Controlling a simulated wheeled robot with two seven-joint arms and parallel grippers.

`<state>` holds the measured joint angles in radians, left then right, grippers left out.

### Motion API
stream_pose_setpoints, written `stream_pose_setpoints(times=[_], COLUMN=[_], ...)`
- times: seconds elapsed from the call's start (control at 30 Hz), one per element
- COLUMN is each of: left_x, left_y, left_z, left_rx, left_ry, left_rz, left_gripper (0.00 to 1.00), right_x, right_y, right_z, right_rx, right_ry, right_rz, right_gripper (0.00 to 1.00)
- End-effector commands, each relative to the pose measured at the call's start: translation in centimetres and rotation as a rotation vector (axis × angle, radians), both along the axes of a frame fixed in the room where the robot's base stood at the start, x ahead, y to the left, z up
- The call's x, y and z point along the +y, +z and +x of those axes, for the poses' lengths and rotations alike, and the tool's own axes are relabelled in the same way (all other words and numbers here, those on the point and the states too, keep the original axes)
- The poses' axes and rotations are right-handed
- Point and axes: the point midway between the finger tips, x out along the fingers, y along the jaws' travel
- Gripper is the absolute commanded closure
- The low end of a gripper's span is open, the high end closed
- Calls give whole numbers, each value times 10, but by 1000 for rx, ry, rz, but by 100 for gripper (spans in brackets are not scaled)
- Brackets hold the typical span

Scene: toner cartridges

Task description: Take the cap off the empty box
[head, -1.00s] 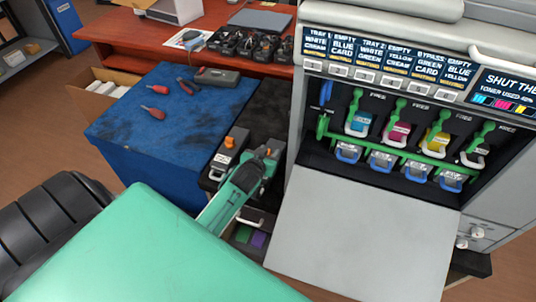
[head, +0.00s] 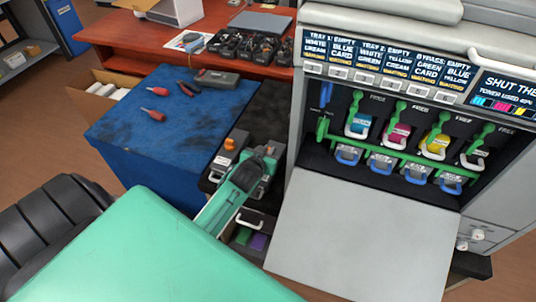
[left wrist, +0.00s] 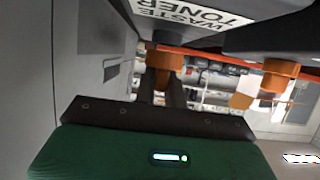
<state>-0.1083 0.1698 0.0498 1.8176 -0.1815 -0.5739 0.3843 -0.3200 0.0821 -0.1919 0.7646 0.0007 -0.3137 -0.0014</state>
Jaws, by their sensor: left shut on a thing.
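Two dark waste toner boxes stand on the dark bench top beside the printer. The left box (head: 222,163) carries an orange cap (head: 230,145). My left gripper (head: 268,152) is at the right box, mostly covering it. In the left wrist view my left gripper (left wrist: 162,78) is shut on an orange cap (left wrist: 163,60), close to a box labelled WASTE TONER (left wrist: 195,12). I cannot tell whether this cap is still seated. Another orange cap (left wrist: 278,75) shows to its right. Which box is empty cannot be told. My right gripper is not in view.
The printer's open front door (head: 365,240) lies to the right, close to my left gripper. Behind it are several toner cartridges. A blue-topped table (head: 150,120) with screwdrivers and pliers stands at left. An open drawer (head: 245,236) lies below the gripper.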

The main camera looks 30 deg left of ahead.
Motion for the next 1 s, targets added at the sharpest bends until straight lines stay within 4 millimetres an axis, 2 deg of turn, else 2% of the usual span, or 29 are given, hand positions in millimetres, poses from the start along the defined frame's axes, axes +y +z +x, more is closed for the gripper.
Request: stream_pose_setpoints(times=[0.23,0.5,0.73,0.83,1.0], left_x=[0,0,1,6,26], left_y=[67,141,175,188,202], left_z=[1,1,1,6,21], left_rx=[-9,-8,-3,-2,1], left_ry=[-1,-1,0,3,14], left_rz=[2,2,1,2,3], left_gripper=[100,100,100,100,100], right_x=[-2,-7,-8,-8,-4], right_y=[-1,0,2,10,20], right_z=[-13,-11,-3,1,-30], right_rx=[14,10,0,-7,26], right_ry=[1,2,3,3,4], right_rz=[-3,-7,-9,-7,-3], right_gripper=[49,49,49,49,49])
